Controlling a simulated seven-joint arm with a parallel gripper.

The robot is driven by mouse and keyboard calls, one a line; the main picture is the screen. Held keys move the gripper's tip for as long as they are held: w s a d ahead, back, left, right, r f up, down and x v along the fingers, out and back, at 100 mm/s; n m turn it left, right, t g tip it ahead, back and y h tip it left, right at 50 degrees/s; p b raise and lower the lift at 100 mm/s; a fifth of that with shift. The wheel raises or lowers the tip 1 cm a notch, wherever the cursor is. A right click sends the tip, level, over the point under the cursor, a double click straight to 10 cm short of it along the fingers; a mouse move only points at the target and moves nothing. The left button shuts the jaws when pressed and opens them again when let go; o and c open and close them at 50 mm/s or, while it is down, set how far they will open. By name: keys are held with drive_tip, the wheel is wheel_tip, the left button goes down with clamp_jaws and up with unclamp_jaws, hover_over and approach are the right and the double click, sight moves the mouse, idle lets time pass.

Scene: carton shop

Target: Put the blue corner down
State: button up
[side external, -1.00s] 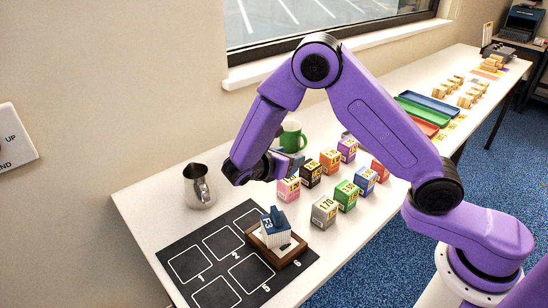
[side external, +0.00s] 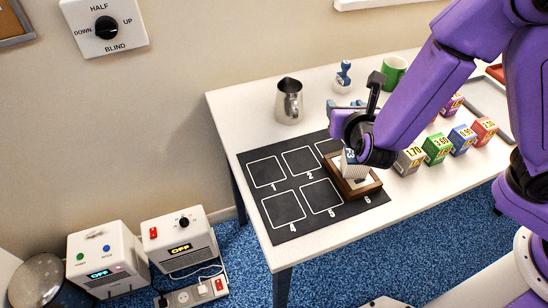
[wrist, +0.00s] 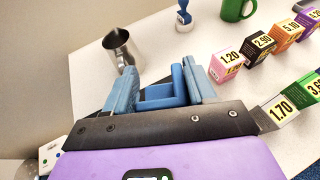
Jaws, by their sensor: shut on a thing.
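My gripper (wrist: 160,85) is shut on the blue corner (wrist: 166,92), an angular blue piece between its two blue fingers in the wrist view. In the side view my gripper (side external: 347,106) points towards the wall, and the corner cannot be told from the fingers. The hand is above the right part of the black numbered mat (side external: 263,215). A white and blue carton (side external: 351,167) stands in a brown wooden tray (side external: 364,190) on the mat, partly hidden by the hand. Whether the hand touches the carton cannot be told.
A metal jug (side external: 289,103), a blue stamp (side external: 343,76) and a green mug (side external: 393,71) stand behind the mat. Priced cartons, including a grey one (side external: 408,160) and a green one (side external: 437,148), stand to the right. Mat squares 1, 2, 4 and 5 look bare.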

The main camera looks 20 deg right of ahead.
drive_tip(key=s+a+n+y, duration=0.3)
drive_tip(key=a+n+y, duration=0.1)
drive_tip(key=a, duration=0.1)
drive_tip(key=shift+t+y, duration=0.4)
drive_tip(key=shift+t, duration=0.1)
drive_tip(key=w+a+f, duration=0.2)
drive_tip(key=w+f, duration=0.1)
drive_tip(key=w+a+f, duration=0.6)
drive_tip(key=w+f, duration=0.1)
drive_tip(key=shift+w+a, duration=0.1)
drive_tip(key=shift+w+a+f, duration=0.1)
drive_tip(key=shift+w+f, duration=0.1)
drive_tip(key=shift+f, duration=1.65)
drive_tip(key=shift+f, duration=0.1)
drive_tip(key=o, duration=1)
